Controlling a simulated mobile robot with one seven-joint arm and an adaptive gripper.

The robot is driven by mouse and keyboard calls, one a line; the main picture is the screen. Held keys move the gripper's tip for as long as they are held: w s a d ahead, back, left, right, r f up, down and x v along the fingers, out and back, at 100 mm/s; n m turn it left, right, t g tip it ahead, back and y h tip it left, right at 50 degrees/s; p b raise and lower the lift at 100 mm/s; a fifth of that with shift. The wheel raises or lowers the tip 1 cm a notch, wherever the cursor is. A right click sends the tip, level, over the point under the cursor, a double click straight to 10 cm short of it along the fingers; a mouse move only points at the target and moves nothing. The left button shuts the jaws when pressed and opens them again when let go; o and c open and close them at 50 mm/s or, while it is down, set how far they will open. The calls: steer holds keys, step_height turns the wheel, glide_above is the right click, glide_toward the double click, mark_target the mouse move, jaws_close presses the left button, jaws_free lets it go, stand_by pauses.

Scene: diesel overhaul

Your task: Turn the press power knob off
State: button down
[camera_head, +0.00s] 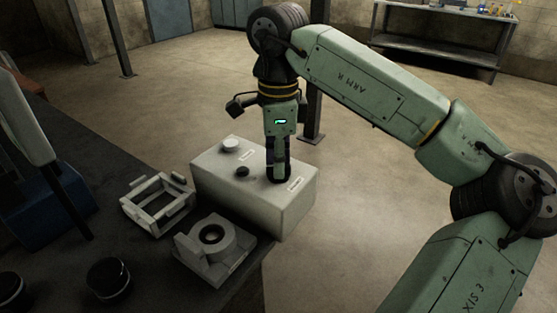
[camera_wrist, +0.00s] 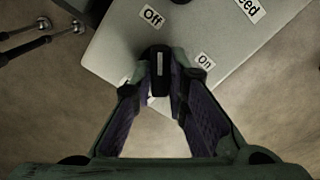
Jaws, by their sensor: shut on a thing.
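The press power knob (camera_wrist: 155,52) is black with a white line and sits on the pale control box (camera_wrist: 120,45). In the wrist view it lies between my fingertips (camera_wrist: 160,75), which are shut on it. Its white line runs roughly up and down the picture. An "Off" label (camera_wrist: 151,16) lies above the knob and an "On" label (camera_wrist: 205,61) to its right. In the head view my gripper (camera_head: 279,178) points down onto the box top (camera_head: 217,172) and hides the knob.
A second dark knob (camera_head: 242,171) and a pale round button (camera_head: 230,145) are on the box. A grey open frame (camera_head: 157,205) and a grey block with a round bore (camera_head: 214,248) stand beside it on the dark bench (camera_head: 150,275). Open floor lies to the right.

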steer(key=shift+n, duration=0.6)
steer(key=c, duration=1.6)
jaws_free()
step_height(320, 180, up, 12)
